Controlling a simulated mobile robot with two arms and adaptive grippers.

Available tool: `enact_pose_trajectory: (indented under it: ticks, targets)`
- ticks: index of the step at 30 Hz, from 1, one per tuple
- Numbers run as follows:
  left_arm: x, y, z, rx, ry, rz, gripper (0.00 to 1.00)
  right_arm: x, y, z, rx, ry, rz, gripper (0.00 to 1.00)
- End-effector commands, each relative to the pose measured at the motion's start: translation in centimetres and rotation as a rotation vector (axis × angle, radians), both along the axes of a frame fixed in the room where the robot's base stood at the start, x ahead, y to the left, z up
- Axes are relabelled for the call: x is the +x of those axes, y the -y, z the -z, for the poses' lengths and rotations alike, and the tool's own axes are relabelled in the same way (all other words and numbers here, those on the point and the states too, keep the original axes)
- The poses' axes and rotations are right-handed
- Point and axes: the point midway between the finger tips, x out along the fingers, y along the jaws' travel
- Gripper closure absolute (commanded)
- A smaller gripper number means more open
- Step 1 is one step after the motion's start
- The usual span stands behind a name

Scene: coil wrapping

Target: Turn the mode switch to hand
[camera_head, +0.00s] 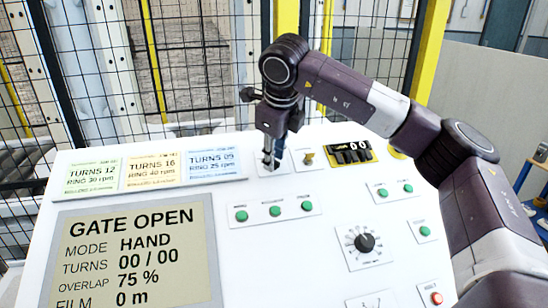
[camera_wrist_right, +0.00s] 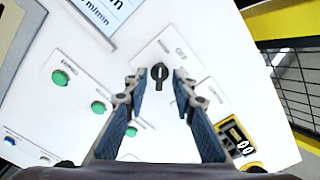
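The mode switch is a small black rotary knob (camera_wrist_right: 160,72) on a white plate in the wrist view, with its pointer close to upright in that picture. My right gripper (camera_wrist_right: 160,84) is open, with one fingertip on each side of the knob and a white gap on both sides. In the head view my right gripper (camera_head: 271,160) points down at the panel's upper part and mostly hides the knob. The large display (camera_head: 135,250) reads GATE OPEN, MODE HAND, TURNS 00 / 00, OVERLAP 75 %. My left gripper is not in view.
The white panel (camera_head: 290,265) carries several green buttons (camera_head: 274,211), a brass-coloured switch (camera_head: 308,158), a yellow-framed counter (camera_head: 351,152), a black dial (camera_head: 364,242) and a red button (camera_head: 436,298). Three turn cards (camera_head: 151,171) lie at the upper left. A mesh fence (camera_head: 190,60) stands behind.

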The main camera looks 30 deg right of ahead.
Motion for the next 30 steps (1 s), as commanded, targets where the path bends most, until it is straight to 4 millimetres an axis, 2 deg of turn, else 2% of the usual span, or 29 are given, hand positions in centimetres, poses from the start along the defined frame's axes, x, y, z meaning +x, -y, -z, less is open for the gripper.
enact_pose_trajectory:
  ticks: [9,15,21,30]
  targets:
    - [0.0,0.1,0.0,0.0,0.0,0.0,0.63,-2.3,-0.8,-5.9,0.0,0.006,-0.003,0.76]
    - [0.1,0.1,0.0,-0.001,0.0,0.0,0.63,-3.6,-1.2,-9.1,0.001,0.005,-0.002,0.76]
    - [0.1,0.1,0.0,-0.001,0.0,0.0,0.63,-4.2,-1.4,-10.4,0.001,0.002,-0.002,0.76]
    - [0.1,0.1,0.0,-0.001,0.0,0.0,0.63,-4.2,-1.4,-10.5,0.001,0.002,-0.002,0.76]
